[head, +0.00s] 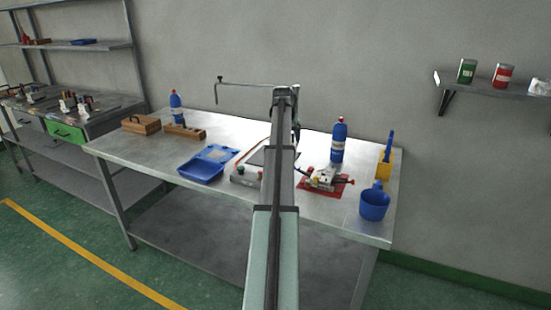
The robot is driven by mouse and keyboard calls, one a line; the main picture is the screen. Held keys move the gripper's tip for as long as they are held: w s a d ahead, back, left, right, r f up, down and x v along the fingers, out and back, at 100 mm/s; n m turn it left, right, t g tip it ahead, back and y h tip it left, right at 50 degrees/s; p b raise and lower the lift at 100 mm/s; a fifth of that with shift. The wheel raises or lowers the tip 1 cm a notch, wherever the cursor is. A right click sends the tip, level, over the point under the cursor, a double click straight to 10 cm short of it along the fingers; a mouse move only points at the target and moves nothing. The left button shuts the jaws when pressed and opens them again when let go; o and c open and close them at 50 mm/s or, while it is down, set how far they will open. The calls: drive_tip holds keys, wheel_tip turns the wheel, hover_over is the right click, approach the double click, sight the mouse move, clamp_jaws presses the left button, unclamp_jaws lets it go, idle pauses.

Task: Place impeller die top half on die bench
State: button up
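A metal die assembly (325,178) with a red-knobbed handle sits on a red mat (311,185) on the right part of the steel bench (238,218). I cannot tell its top half from the rest at this size. My arm reaches forward over the bench, and its far end stands above the bench's back edge. My gripper (296,133) is mostly hidden behind my arm's end; its fingers and anything between them cannot be made out. A panel with a green and a red button (244,174) is partly covered by my arm.
Left on the bench are a blue open case (201,170), wooden blocks (184,132) and a blue bottle (176,107). Right are another bottle (338,143), a yellow holder (384,167) and a blue mug (374,204). A thin rod (245,86) juts left near my arm's end.

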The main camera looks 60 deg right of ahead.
drive_tip(key=shift+w+d+m, duration=1)
drive_tip(key=shift+w+d, duration=3.6)
drive_tip(key=shift+w, duration=0.4)
drive_tip(key=shift+g, duration=0.4)
drive_tip(key=shift+f, duration=5.15)
drive_tip(key=o, duration=1.5)
drive_tip(key=shift+f, duration=0.15)
drive_tip(key=shift+c, duration=0.2)
drive_tip(key=v, duration=1.2)
